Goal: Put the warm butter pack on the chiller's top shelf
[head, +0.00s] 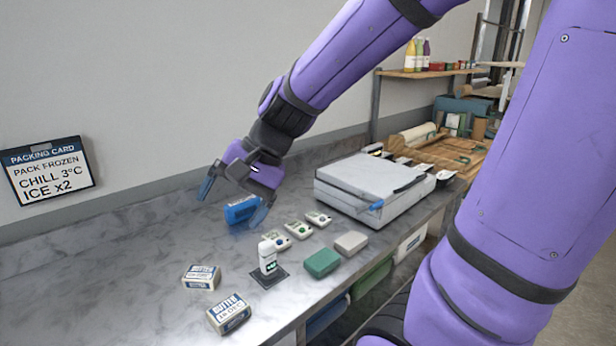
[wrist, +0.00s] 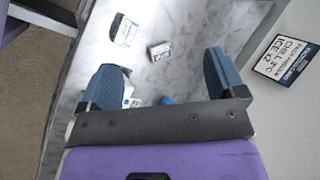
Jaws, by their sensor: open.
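Two butter packs with white and dark blue labels lie on the marble counter: one butter pack (head: 201,277) and a nearer one (head: 229,313) at the front edge. The nearer label reads BUTTER above a small line I cannot read surely. I cannot tell which is warm. Both packs show in the wrist view, one at the top (wrist: 127,30) and one beside it (wrist: 159,51). My gripper (head: 234,202) is open and empty above the counter, behind the packs and over a blue pack (head: 241,209). Its two fingers spread in the wrist view (wrist: 163,80). No chiller shelf is clearly visible.
A white bottle-like device (head: 268,257) stands on a dark pad. Several small white units (head: 297,229), a green block (head: 322,262) and a grey block (head: 351,243) lie near it. A large grey lidded box (head: 365,185) stands behind. The left counter is clear.

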